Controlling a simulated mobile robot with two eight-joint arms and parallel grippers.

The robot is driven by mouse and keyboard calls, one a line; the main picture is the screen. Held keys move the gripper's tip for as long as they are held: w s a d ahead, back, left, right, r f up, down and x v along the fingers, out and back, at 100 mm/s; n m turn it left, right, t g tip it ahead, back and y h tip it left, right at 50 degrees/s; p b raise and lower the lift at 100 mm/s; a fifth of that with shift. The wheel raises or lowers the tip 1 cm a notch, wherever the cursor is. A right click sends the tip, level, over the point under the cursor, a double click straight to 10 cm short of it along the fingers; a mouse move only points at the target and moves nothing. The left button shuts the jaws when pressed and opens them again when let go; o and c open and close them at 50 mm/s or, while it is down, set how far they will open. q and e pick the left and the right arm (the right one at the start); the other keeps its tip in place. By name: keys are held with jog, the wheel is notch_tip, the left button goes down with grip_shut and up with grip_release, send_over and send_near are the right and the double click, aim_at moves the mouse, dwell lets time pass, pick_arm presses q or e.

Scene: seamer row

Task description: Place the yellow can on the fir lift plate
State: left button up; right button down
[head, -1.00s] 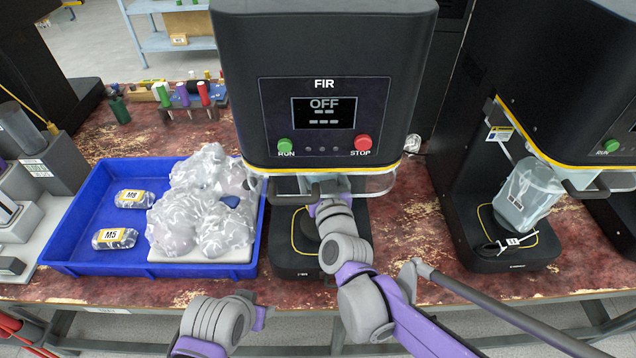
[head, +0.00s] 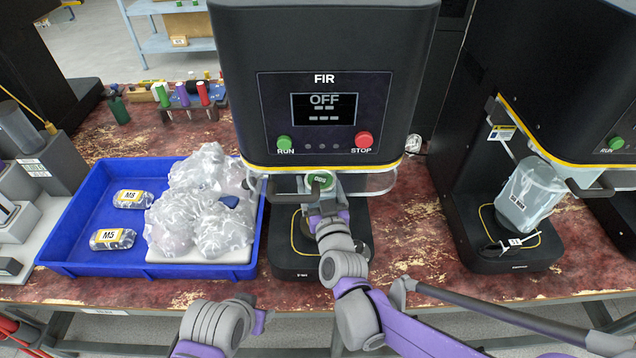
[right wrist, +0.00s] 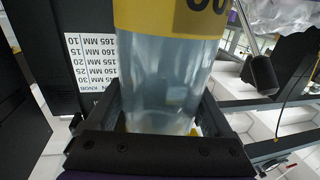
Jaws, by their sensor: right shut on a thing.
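My right gripper (head: 322,212) is shut on a can, seen close in the right wrist view. The can has a clear pale-blue body (right wrist: 160,82) and a yellow band (right wrist: 170,18) with dark characters, partly cut off. In the head view a green round top (head: 320,181) with a white mark shows just above this gripper, under the FIR seamer's head (head: 325,75). The FIR base (head: 290,262), with a yellow outline, lies below; my arm hides much of its lift plate. My left gripper (head: 262,316) is low and left of centre; its jaw opening is unclear.
A blue tray (head: 75,235) with bagged goods and pouches M8 and M5 stands left of the FIR seamer. A clear guard bar (head: 375,184) crosses the FIR front.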

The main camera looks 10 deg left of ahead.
jog(key=shift+f, duration=0.15)
grip_release()
jog(key=v, duration=1.2)
